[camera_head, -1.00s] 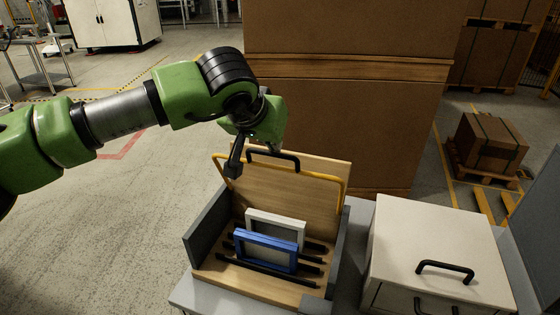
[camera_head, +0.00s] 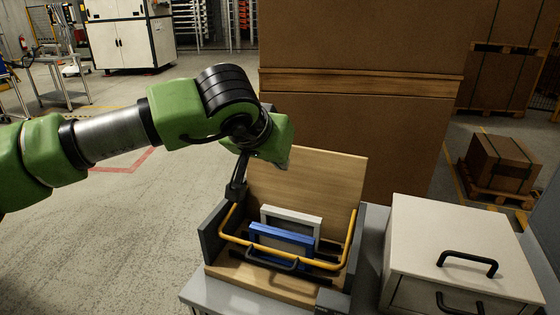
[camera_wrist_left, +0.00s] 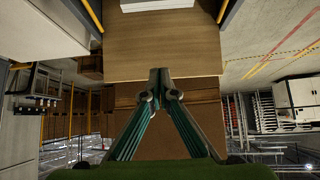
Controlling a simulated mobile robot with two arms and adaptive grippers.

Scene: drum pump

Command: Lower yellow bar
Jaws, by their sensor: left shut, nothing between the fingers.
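The yellow bar (camera_head: 300,259) lies low across the front of the wooden rack, with its side arms sloping up toward the back. Its black handle (camera_head: 271,262) is at the front, before the blue frame (camera_head: 280,239). A white frame (camera_head: 298,217) stands upright behind the blue one. My left gripper (camera_head: 235,192) points down at the rack's left side, close to the bar's left arm; I cannot tell whether they touch. In the left wrist view its fingertips (camera_wrist_left: 158,76) are together and empty, in front of a wooden panel (camera_wrist_left: 160,48). My right gripper is not in view.
The rack's tall wooden back panel (camera_head: 305,178) stands behind the frames, with a grey side wall (camera_head: 212,232) on the left. A white drawer unit (camera_head: 462,240) is at the right. Large brown boxes (camera_head: 360,125) stand behind. The floor at left is open.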

